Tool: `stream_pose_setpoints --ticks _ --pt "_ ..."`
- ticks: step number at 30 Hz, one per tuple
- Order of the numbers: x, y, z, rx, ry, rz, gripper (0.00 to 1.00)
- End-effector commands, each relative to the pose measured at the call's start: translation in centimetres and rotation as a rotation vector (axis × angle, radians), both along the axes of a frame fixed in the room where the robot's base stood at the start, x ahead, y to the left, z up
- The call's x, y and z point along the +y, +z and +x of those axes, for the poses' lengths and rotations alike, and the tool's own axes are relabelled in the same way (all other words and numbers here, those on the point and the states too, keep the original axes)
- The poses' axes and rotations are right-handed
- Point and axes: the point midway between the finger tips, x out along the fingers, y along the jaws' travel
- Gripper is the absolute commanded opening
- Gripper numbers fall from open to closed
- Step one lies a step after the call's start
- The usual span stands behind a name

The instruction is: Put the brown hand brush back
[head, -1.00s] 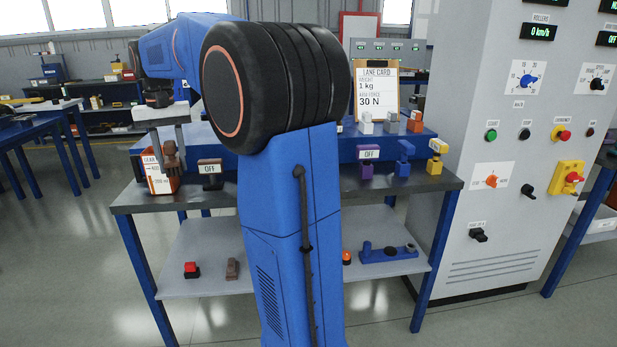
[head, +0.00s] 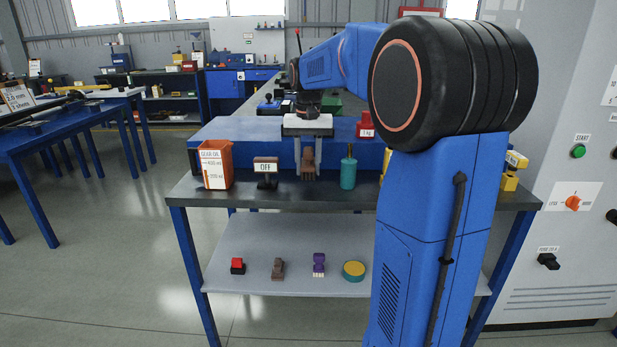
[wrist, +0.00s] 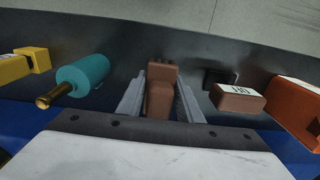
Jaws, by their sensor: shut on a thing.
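My gripper (head: 309,165) is shut on a brown piece, seemingly the brown hand brush (head: 308,158). It hangs upright between the two fingers at the bench top (head: 335,196), between the OFF sign and a teal bottle. The wrist view also shows the brush (wrist: 160,95) between the fingers; its bristles are not clear. I cannot tell whether its lower end touches the bench. Another brown piece (head: 278,268) stands on the lower shelf (head: 240,285).
An orange gear oil box (head: 212,165) and the OFF sign (head: 265,170) stand left of my gripper. The teal bottle (head: 348,170) is close on the right. A red weight (head: 366,124) is behind. A purple brush (head: 318,263) is on the shelf. My arm hides the bench's right part.

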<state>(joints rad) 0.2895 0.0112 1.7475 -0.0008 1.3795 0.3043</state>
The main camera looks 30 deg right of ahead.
Motion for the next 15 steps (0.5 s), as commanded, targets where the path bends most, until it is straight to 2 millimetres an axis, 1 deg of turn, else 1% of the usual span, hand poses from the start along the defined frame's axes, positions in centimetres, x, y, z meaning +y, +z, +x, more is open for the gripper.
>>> stream_pose_setpoints --ticks 4,9,11,15 --pt "0.0 -1.3 -0.1 0.002 0.000 0.000 0.08" --pt "0.0 -3.4 0.0 0.001 0.000 0.001 0.08" --pt "0.0 -3.7 0.0 0.001 0.000 0.001 0.08" --pt "0.0 -3.7 0.0 0.000 0.000 0.000 0.08"
